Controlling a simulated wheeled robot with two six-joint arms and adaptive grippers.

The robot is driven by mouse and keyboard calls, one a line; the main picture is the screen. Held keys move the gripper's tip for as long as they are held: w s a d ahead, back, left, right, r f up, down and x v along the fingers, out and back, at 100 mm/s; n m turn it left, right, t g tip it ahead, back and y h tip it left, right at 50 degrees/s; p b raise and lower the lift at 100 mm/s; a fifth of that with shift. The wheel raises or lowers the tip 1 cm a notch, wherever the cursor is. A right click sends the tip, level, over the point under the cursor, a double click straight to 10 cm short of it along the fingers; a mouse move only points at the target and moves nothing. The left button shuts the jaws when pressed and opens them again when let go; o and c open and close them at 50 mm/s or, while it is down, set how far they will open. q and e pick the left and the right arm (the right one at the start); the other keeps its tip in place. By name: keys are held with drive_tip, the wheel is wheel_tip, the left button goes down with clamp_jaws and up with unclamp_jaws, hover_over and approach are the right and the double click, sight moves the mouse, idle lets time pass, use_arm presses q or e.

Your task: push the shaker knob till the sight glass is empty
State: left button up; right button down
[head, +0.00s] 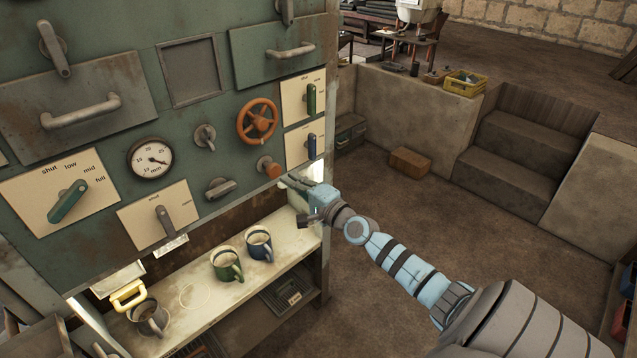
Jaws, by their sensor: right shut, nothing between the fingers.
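A round orange-brown push knob (268,167) sticks out of the green machine panel, below the orange handwheel; it looks like the shaker knob. My right gripper (286,183) is shut and empty. Its tips are just below and to the right of this knob in the picture; I cannot tell whether they touch it. I cannot make out a sight glass for certain; a bright patch (316,171) shows just behind my right gripper, partly hidden by it. My left gripper is not in view.
The panel (130,95) carries an orange handwheel (257,121), a dial gauge (150,157) and several levers. Below, a shelf (205,303) holds a green mug (226,264), a blue mug (259,243) and a grey mug (147,317). Open floor lies right, before steps (520,150).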

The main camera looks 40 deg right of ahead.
drive_tip(key=s+p, duration=0.1)
drive_tip(key=s, duration=0.7)
drive_tip(key=shift+a+r, duration=0.15)
